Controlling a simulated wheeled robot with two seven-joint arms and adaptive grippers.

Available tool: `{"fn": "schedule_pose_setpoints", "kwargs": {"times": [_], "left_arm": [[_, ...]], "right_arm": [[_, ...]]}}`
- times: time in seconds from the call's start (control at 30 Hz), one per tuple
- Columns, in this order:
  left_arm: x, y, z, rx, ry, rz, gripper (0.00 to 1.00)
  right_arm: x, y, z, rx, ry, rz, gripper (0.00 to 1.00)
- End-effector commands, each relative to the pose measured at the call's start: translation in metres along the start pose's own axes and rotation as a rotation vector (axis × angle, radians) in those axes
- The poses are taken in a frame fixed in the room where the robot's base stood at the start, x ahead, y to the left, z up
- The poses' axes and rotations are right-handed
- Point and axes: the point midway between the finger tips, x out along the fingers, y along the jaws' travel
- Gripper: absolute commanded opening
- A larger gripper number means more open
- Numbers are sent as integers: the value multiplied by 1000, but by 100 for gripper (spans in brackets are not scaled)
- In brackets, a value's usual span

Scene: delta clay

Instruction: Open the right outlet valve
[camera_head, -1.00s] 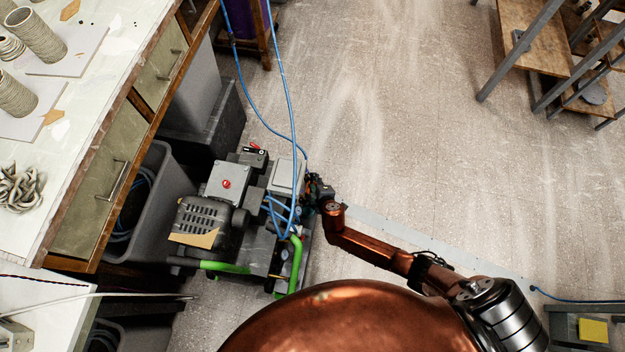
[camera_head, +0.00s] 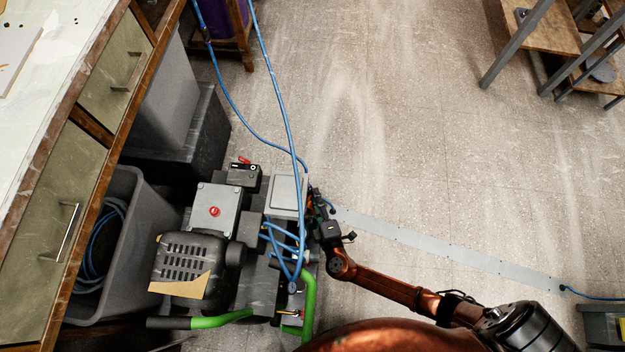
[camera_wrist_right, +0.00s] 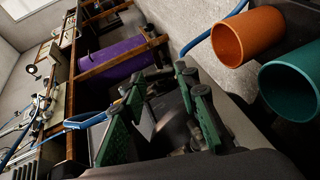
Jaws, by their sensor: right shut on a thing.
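The compressor (camera_head: 213,208) stands on the floor, with a grey box with a red button, a black vented motor cover and a green tubular handle (camera_head: 222,318). My right gripper (camera_head: 318,201) is at its right side, beside the pale grey box (camera_head: 286,195). The outlet valve there is mostly hidden by the gripper and too small to make out. In the wrist view the green-padded fingers (camera_wrist_right: 163,118) are around a dark part, shut on it. My left gripper is not in view.
A blue hose (camera_head: 281,105) runs over the compressor. The bench with drawers (camera_head: 88,165) and a grey bin (camera_head: 135,260) stand left. Orange (camera_wrist_right: 249,37) and teal (camera_wrist_right: 292,85) hollow tube ends are close in the wrist view.

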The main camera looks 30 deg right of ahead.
Motion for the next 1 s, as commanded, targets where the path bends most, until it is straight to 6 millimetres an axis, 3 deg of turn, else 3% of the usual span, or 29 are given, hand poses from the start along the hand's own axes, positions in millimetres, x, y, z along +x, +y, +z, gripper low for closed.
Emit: {"fn": "schedule_pose_setpoints", "kwargs": {"times": [0.03, 0.5, 1.0], "left_arm": [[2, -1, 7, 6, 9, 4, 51], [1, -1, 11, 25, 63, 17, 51], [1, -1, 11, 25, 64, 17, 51]], "right_arm": [[0, -9, 1, -15, 1, 15, 4], [0, -11, 0, -105, 3, 236, 4], [0, -11, 1, -118, 1, 275, 4]]}}
